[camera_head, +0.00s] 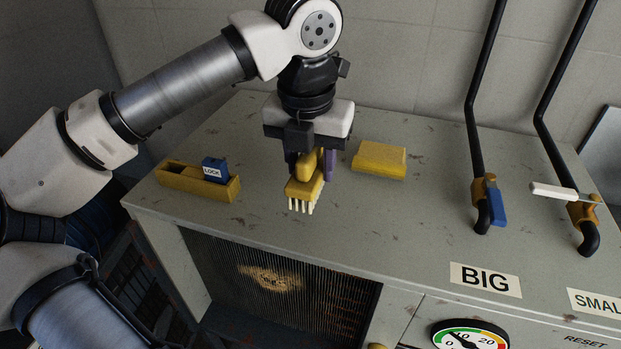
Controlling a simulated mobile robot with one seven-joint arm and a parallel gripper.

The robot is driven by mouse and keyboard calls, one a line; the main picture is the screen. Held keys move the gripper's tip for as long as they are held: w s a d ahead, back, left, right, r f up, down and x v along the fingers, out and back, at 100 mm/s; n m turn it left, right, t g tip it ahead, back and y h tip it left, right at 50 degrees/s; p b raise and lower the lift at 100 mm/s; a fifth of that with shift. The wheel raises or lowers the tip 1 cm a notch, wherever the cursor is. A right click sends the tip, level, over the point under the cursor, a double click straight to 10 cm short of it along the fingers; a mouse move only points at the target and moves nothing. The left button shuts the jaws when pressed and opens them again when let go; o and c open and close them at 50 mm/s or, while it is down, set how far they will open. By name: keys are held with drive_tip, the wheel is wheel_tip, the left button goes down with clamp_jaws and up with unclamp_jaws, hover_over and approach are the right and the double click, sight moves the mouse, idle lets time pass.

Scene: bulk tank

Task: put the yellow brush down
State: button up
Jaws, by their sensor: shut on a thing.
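The yellow brush (305,188) has a yellow body and pale bristles that point down. My gripper (311,166) is above the grey cabinet top, shut on the upper part of the brush. The brush is roughly upright. I cannot tell whether the bristle tips touch the cabinet top (370,222) or hang just above it. My gripper fingers hide part of the brush's handle.
A yellow block (379,161) lies just right of my gripper. A yellow tray (186,184) with a blue LOCK piece (215,168) is at the left. Black pipes with a blue lever (497,206) and a white lever (553,191) stand at the right. The top between is clear.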

sight(311, 185)
drive_tip(key=shift+f+p, duration=0.4)
drive_tip(key=shift+f, duration=1.85)
drive_tip(key=shift+f, duration=0.2)
drive_tip(key=o, duration=0.9)
drive_tip(key=shift+r, duration=0.1)
drive_tip(key=r, duration=0.4)
drive_tip(key=s+r+b, duration=0.1)
drive_tip(key=r, duration=0.3)
drive_tip(key=r+b, duration=0.1)
drive_tip(key=r, duration=0.3)
drive_tip(key=shift+s+a+r, duration=0.1)
drive_tip(key=shift+s+a, duration=0.1)
drive_tip(key=shift+a, duration=0.05)
